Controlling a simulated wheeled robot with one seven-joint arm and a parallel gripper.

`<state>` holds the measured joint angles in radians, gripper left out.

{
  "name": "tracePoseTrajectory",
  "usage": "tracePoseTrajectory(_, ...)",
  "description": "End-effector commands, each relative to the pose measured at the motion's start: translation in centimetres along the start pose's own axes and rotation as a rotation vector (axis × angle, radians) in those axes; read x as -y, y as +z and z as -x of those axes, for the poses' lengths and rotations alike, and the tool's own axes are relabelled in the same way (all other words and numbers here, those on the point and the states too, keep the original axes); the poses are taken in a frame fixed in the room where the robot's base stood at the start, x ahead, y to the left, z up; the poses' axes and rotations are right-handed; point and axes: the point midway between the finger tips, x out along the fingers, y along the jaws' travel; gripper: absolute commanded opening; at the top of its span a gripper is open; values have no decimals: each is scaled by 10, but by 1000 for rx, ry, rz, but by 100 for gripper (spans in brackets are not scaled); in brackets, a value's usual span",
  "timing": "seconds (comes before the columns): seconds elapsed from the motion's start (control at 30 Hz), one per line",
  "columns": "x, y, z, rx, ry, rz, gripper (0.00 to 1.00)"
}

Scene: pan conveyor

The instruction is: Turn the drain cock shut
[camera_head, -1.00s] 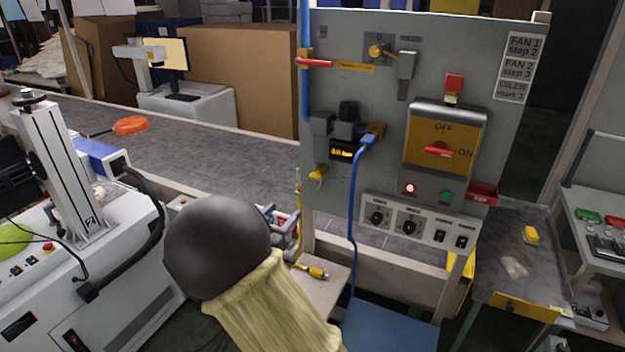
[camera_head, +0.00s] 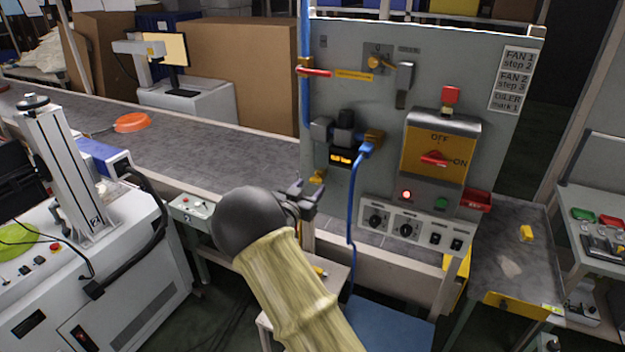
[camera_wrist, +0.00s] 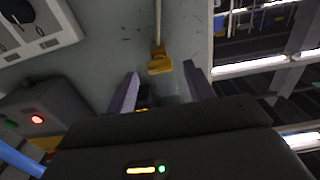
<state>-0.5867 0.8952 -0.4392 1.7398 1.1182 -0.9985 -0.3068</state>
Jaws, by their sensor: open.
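The drain cock (camera_head: 318,176) is a small yellow fitting low at the left edge of the grey panel, below the grey filter unit. In the wrist view it appears as a yellow piece (camera_wrist: 160,64) with a pale thin tube, just beyond the fingertips and roughly between them. That view looks upside down relative to the head view. My gripper (camera_head: 308,192) is open and empty, just below the cock in the head picture. Its two fingers (camera_wrist: 160,82) point toward the panel. I cannot tell whether either finger touches the cock, nor clearly how its handle is turned.
The conveyor (camera_head: 230,145) runs behind; a small table (camera_head: 335,282) stands below.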

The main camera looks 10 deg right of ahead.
Motion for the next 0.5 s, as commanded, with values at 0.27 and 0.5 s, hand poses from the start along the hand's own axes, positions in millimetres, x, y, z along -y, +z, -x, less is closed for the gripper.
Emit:
tracePoseTrajectory(0.27, 1, 0, -26, 0, -1, 1, 53)
tracePoseTrajectory(0.5, 0, 0, -26, 0, -1, 0, 53)
